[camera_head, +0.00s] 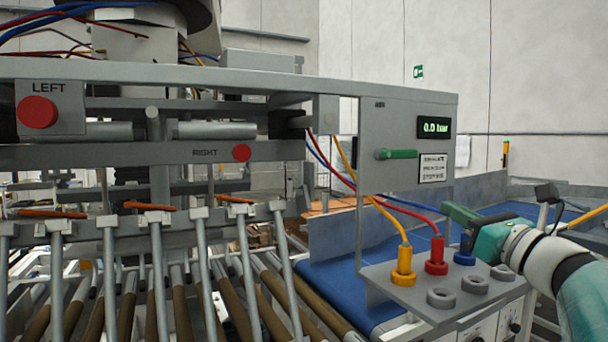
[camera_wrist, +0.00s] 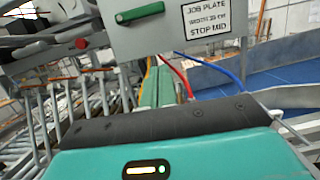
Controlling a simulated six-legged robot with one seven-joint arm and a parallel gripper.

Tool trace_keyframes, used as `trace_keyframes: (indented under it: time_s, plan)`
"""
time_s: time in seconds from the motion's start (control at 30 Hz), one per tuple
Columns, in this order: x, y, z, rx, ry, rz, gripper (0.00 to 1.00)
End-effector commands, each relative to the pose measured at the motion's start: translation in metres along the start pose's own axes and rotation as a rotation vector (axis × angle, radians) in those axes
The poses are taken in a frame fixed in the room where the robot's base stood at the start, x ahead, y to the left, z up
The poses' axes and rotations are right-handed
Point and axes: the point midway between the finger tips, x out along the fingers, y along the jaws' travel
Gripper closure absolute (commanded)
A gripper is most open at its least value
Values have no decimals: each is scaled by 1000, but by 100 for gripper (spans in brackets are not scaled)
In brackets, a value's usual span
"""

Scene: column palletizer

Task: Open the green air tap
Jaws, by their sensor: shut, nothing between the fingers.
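The green air tap (camera_head: 397,154) is a bar handle on the grey panel (camera_head: 375,210), lying roughly horizontal. It also shows at the top of the wrist view (camera_wrist: 140,12), slightly tilted there. The display (camera_head: 434,127) above and to its right reads 0.0 bar. My gripper (camera_head: 447,211) is at the right, below and to the right of the tap in the head view, apart from it. In the wrist view its green fingers (camera_wrist: 157,78) are together and empty, pointing towards the panel below the tap.
Yellow (camera_head: 403,265), red (camera_head: 436,255) and blue (camera_head: 464,257) hose plugs stand on a grey shelf below the panel, beside empty grey sockets (camera_head: 440,298). Their hoses curve up near the panel. A job plate (camera_head: 433,167) is right of the tap. A blue conveyor (camera_head: 335,285) lies behind.

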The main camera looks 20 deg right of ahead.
Motion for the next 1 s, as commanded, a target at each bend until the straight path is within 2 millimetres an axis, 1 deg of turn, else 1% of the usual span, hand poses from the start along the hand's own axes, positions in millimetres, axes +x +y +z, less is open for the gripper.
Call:
trace_keyframes:
  time_s: [0.17, 0.27, 0.6, 0.7, 0.8, 1.0]
  plan:
    - [16, 0, -1, -1, 2, 1, 100]
    - [34, 0, -1, 0, 2, 2, 100]
    - [102, 0, -2, 0, 2, 1, 100]
    - [105, 0, 18, -6, -1, 0, 100]
    - [108, 0, 29, -4, -1, 0, 100]
    - [110, 0, 38, -1, 1, 0, 100]
